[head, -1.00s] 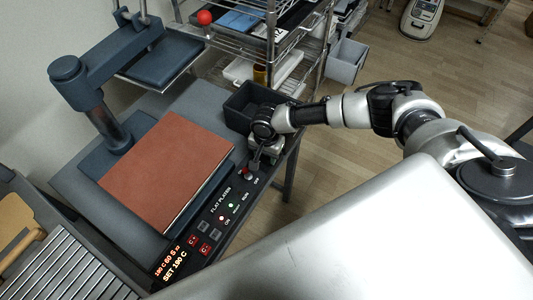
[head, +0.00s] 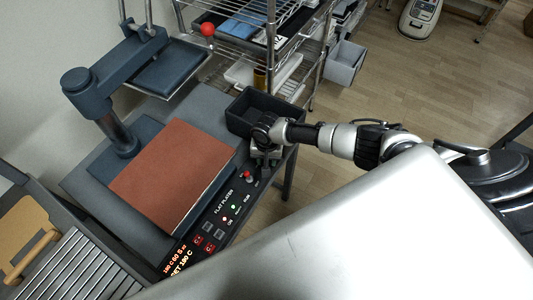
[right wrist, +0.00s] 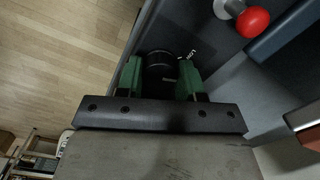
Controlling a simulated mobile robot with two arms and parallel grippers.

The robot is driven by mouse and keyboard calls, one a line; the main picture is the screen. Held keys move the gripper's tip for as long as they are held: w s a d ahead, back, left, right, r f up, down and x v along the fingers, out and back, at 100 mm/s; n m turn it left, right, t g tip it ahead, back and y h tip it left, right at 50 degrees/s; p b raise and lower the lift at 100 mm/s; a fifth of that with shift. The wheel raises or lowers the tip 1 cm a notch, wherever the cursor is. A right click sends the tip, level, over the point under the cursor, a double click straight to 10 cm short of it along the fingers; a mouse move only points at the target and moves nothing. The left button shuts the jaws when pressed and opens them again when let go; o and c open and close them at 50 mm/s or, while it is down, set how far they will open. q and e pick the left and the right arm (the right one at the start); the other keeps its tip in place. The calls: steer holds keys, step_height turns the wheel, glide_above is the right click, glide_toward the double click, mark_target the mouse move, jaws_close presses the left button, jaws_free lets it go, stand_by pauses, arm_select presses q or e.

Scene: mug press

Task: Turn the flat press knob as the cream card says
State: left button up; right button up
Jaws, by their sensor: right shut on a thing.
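The flat press (head: 110,175) stands at the left, with a dark control panel along its front edge. My right gripper (head: 262,160) is at the panel's far right end. In the right wrist view, its two green fingers (right wrist: 160,78) are shut on the black round flat press knob (right wrist: 160,60), one on each side. Small white lettering shows beside the knob, and its pointer is not clear. In the head view the gripper hides the knob. The panel's display (head: 178,262) reads about "SET 180 C". I cannot make out a cream card. My left gripper is out of view.
A red ball-topped control (right wrist: 253,22) sits close to the knob. A brown-red pad (head: 170,175) lies on the press. A black bin (head: 258,110) stands just behind my right gripper. A wire shelf (head: 250,60) is at the back; open floor lies right.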

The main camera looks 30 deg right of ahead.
steer(key=n, duration=0.6)
steer(key=shift+p, duration=0.35)
steer(key=shift+n, duration=0.3)
steer(key=o, duration=0.9)
step_height(320, 180, up, 11)
steer(key=shift+f, duration=0.1)
stand_by(0.3)
